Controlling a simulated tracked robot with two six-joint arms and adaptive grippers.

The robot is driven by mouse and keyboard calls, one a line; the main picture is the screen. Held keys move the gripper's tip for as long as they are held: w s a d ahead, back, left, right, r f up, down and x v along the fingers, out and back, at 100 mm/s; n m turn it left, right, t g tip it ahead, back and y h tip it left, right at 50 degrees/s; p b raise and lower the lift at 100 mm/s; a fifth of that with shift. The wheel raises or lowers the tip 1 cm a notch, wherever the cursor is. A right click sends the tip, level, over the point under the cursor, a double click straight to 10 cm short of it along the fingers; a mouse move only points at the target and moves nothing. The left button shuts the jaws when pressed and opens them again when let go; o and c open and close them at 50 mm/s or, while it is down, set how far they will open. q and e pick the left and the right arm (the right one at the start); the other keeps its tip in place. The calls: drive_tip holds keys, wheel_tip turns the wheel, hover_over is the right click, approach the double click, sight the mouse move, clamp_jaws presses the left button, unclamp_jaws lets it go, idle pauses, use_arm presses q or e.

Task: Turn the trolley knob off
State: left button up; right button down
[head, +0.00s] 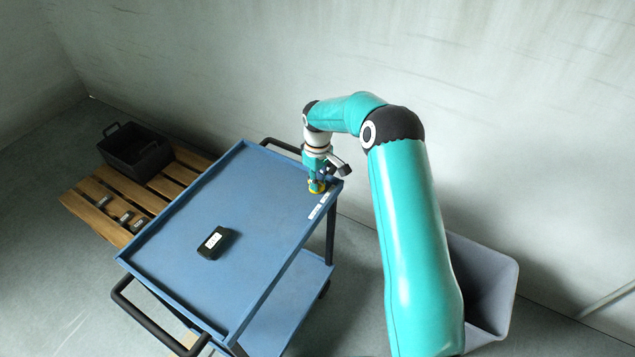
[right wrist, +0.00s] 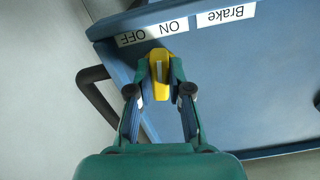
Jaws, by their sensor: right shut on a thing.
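The blue trolley (head: 262,237) stands in the middle of the head view. Its yellow knob (head: 317,187) sits at the far right corner of the top, mostly hidden by my right gripper (head: 316,180). In the right wrist view the yellow knob (right wrist: 159,78) has a pale pointer stripe and lies between the fingers of my right gripper (right wrist: 160,85), which is shut on it. A white label reading "ON" and "OFF" (right wrist: 152,32) is beside the knob, upside down in this view; the stripe runs roughly towards the label's middle. My left gripper is not in view.
A black device (head: 215,242) with a white label lies on the trolley top. A "Brake" label (right wrist: 226,15) is near the knob. A wooden pallet (head: 165,188) with a black crate (head: 135,150) is at left. A grey bin (head: 483,285) stands at right. The wall is close behind.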

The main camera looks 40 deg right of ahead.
drive_tip(key=n, duration=0.5)
drive_tip(key=shift+w+d+n, duration=0.1)
drive_tip(key=shift+d+n, duration=0.05)
drive_tip(key=shift+n, duration=0.15)
drive_tip(key=n, duration=0.5)
drive_tip(key=shift+w+r+n, duration=0.1)
drive_tip(key=shift+w+n, duration=0.05)
drive_tip(key=shift+n, duration=0.25)
drive_tip(key=c, duration=1.1)
unclamp_jaws()
wheel_tip(320, 180, up, 12)
drive_tip(key=shift+f, duration=0.1)
